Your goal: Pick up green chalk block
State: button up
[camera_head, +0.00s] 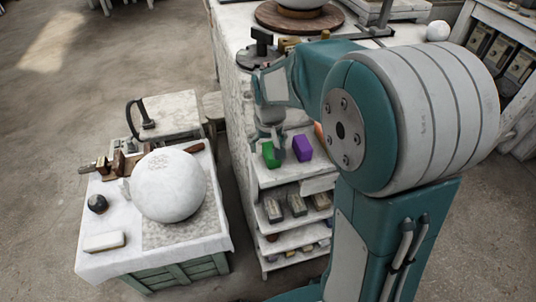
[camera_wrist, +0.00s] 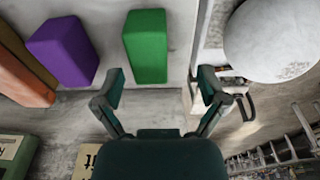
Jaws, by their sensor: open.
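The green chalk block (camera_wrist: 146,47) lies on a pale shelf top in the wrist view, just beyond my gripper (camera_wrist: 161,84). My gripper is open, its two fingers spread to either side below the block's near end, with nothing between them. In the head view the green block (camera_head: 269,154) shows at the shelf's left edge, and my gripper (camera_head: 272,142) is above and partly in front of it. A purple block (camera_head: 302,147) stands just right of the green one; it also shows in the wrist view (camera_wrist: 63,50), left of the green block.
An orange block (camera_wrist: 22,82) lies beyond the purple one. Lower shelves (camera_head: 290,240) hold several blocks. A large white sphere (camera_head: 168,185) stands on a cloth-covered table (camera_head: 205,240) to the left. The higher workbench (camera_head: 240,110) rises behind the shelf.

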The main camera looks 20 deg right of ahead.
aim_at(271, 152)
jog(key=f, duration=0.1)
jog(key=d+f, duration=0.1)
jog(key=shift+f, duration=0.35)
jog(key=shift+w+d+f, duration=0.1)
jog(key=shift+d+f, duration=0.15)
jog(key=shift+f, duration=0.05)
jog(key=shift+a, duration=0.4)
grip_shut()
jog(key=shift+d, duration=0.1)
jog(key=shift+d, duration=0.1)
jog(key=shift+r, duration=0.15)
